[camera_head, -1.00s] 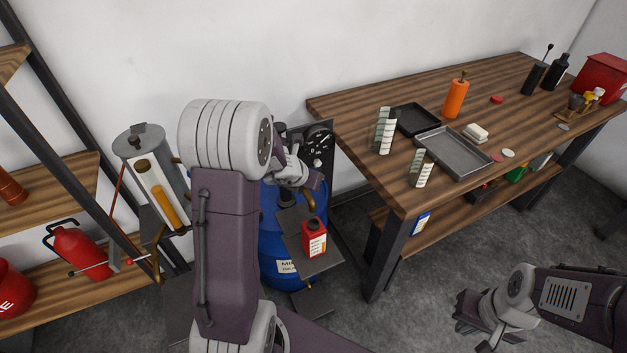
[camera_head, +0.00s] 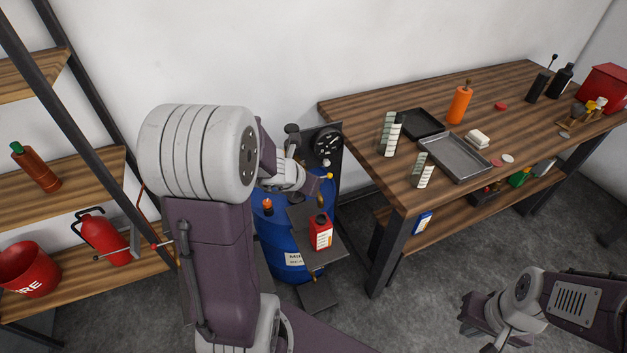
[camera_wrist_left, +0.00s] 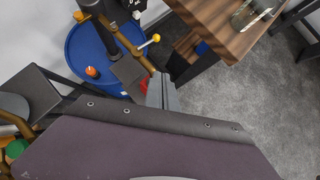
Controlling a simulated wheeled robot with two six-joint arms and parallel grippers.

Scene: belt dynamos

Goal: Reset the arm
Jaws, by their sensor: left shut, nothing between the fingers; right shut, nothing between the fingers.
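My left arm rises through the middle of the head view, its large white joint (camera_head: 200,152) in front of the wall. Its wrist bends right to the left gripper (camera_head: 318,183), which is small and partly hidden above the blue barrel (camera_head: 283,240). In the left wrist view, the purple gripper body fills the bottom and thin grey fingers (camera_wrist_left: 163,94) show together, shut and empty. My right gripper (camera_head: 471,318) is at the lower right of the head view, shut and empty over the floor, in front of the wooden table (camera_head: 375,170) and apart from it.
A red canister (camera_head: 321,232) stands on a dark plate by the barrel. The table holds trays (camera_head: 455,158), an orange bottle (camera_head: 459,105) and other small items. A shelf (camera_head: 85,180) with a fire extinguisher (camera_head: 101,238) is at left. Grey floor (camera_head: 420,270) is clear before the table.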

